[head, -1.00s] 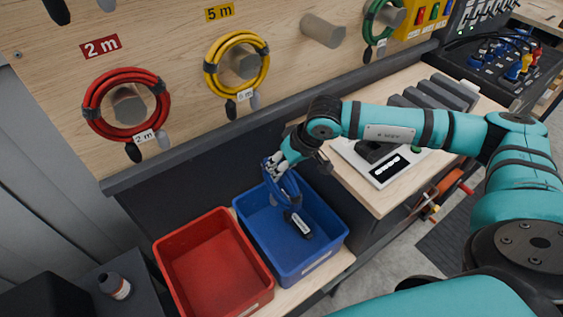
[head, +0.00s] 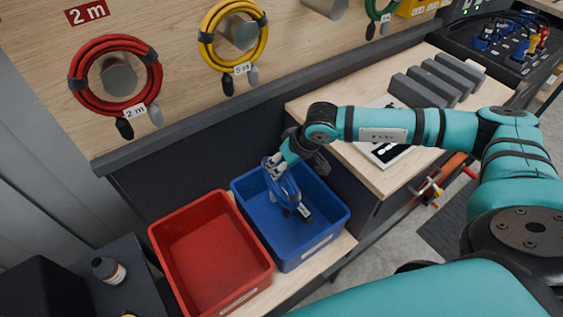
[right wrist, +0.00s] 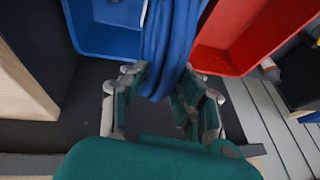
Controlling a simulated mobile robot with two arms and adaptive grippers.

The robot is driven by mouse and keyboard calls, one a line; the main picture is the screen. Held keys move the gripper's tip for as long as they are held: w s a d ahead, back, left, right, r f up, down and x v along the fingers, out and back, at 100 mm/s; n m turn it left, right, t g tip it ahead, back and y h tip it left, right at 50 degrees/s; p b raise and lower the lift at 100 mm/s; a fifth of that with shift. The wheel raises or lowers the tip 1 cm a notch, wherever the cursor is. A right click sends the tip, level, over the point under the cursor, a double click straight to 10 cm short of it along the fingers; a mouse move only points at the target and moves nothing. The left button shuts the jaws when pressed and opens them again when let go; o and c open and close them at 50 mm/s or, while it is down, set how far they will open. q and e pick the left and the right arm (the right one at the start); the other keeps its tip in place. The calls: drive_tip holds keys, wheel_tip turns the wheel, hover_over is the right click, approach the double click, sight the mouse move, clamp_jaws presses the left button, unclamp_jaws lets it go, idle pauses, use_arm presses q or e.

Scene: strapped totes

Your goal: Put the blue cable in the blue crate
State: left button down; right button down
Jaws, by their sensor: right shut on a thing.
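The blue cable (head: 284,186) is a looped coil with a dark plug and a pale label at its lower end. My right gripper (head: 277,167) is shut on the top of the coil. The coil hangs down into the opening of the blue crate (head: 325,234); I cannot tell whether its lower end touches the floor. In the right wrist view the cable (right wrist: 170,45) runs between the fingers of the right gripper (right wrist: 163,88), with the blue crate (right wrist: 98,38) behind it. My left gripper is not in view.
An empty red crate (head: 202,243) stands left of the blue crate. A red cable (head: 85,96) and a yellow cable (head: 204,45) hang on pegs of the wooden board. A wooden bench (head: 386,178) is at right, and a bottle (head: 108,271) stands lower left.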

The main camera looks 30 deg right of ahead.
drive_tip(key=b, duration=0.3)
hover_over(281, 192)
drive_tip(key=shift+f, duration=3.05)
drive_tip(key=shift+f+b, duration=2.25)
drive_tip(key=shift+b, duration=0.15)
drive_tip(key=c, duration=0.9)
unclamp_jaws()
drive_tip(key=shift+s, duration=0.1)
drive_tip(key=shift+s+d+f, duration=0.1)
drive_tip(key=shift+f, duration=0.15)
drive_tip(key=v, duration=1.2)
drive_tip(key=shift+r, duration=0.15)
